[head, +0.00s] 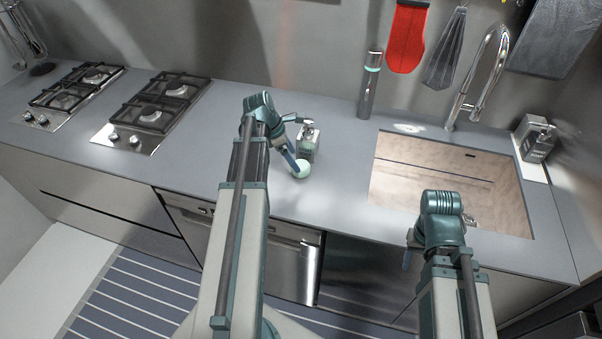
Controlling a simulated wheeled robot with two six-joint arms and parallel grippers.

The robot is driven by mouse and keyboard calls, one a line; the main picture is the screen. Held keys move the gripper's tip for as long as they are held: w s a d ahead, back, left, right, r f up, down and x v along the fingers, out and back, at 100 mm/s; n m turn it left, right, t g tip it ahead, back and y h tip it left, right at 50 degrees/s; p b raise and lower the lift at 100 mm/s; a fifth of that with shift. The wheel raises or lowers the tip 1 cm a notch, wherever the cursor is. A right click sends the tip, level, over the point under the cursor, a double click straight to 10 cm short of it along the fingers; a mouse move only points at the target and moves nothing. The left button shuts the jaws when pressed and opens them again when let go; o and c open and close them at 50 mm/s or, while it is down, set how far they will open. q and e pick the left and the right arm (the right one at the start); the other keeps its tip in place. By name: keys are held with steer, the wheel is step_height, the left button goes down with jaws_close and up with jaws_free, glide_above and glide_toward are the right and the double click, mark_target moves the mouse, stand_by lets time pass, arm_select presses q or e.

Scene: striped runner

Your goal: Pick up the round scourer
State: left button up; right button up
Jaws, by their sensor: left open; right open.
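A small pale green-white round thing, which looks like the round scourer (301,170), sits on the grey counter left of the sink. My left gripper (292,158) reaches down right at it, with a finger close against its upper left side. The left gripper is open; whether it touches the scourer I cannot tell.
A soap dispenser (308,143) stands just behind the scourer. A tall dark cylinder (369,88) stands further back. The sink (440,190) with its tap (487,73) lies to the right, two gas hobs (155,110) to the left. The counter's front left is clear.

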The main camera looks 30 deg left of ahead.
mark_target(300, 164)
arm_select(q)
steer(key=b+x, duration=0.4)
steer(key=x, duration=0.1)
steer(key=shift+w+d+b, duration=0.1)
steer(key=shift+w+b, duration=0.2)
steer(key=shift+b, duration=0.05)
steer(key=c, duration=1.3)
steer(key=shift+r, duration=0.25)
